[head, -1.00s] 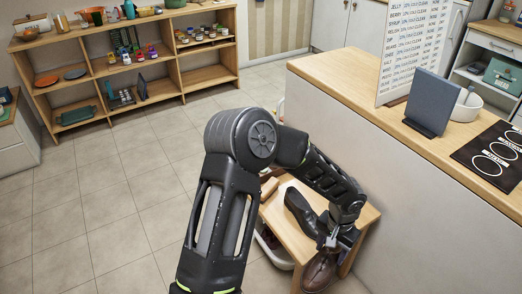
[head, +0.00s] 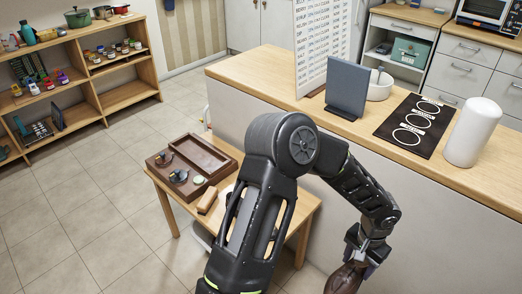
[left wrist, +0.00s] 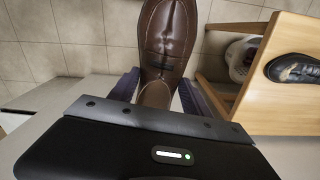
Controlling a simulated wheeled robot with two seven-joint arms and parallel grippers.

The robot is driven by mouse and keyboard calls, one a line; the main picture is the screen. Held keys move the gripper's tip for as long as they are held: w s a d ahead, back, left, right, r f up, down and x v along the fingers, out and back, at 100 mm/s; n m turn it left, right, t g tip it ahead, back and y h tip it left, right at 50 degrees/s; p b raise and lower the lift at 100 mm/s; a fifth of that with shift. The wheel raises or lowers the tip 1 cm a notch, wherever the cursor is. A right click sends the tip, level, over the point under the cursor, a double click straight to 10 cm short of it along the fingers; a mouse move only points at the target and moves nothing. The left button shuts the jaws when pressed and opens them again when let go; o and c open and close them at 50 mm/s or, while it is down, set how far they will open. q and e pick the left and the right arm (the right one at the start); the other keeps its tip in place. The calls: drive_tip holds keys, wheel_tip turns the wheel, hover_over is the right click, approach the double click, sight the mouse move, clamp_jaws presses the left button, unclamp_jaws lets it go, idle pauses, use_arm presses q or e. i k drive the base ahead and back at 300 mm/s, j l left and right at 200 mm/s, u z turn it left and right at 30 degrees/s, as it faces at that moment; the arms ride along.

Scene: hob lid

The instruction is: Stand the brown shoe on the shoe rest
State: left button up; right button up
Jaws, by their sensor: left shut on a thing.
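The brown shoe (head: 344,279) hangs from my left gripper (head: 366,251) at the bottom of the head view, partly cut off by the frame edge. In the left wrist view the brown shoe (left wrist: 164,35) is between the two fingers of my left gripper (left wrist: 160,80), which is shut on it. The shoe is off to the side of the small wooden table, clear of it. A dark shoe (left wrist: 293,69) lies on that table; my arm hides it in the head view. I cannot clearly make out the shoe rest. My right gripper is not in view.
The small wooden table (head: 302,206) carries a brown compartmented box (head: 216,160) with small tins and a tan block (head: 208,200). A long counter (head: 262,66) stands behind, with a grey upright panel (head: 346,88), black mat and white cylinder (head: 473,132). Floor at left is clear.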

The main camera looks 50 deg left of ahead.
sight(199, 154)
drive_tip(key=z, duration=0.35)
drive_tip(key=k+j, duration=0.1)
drive_tip(key=j, duration=0.55)
drive_tip(key=k+j, duration=0.1)
drive_tip(key=j, duration=0.5)
drive_tip(key=k+j, duration=0.1)
drive_tip(key=j, duration=0.55)
drive_tip(key=k+j, duration=0.1)
drive_tip(key=j, duration=0.5)
drive_tip(key=k+j, duration=0.1)
drive_tip(key=j, duration=0.55)
drive_tip(key=k+j, duration=0.1)
drive_tip(key=j, duration=0.5)
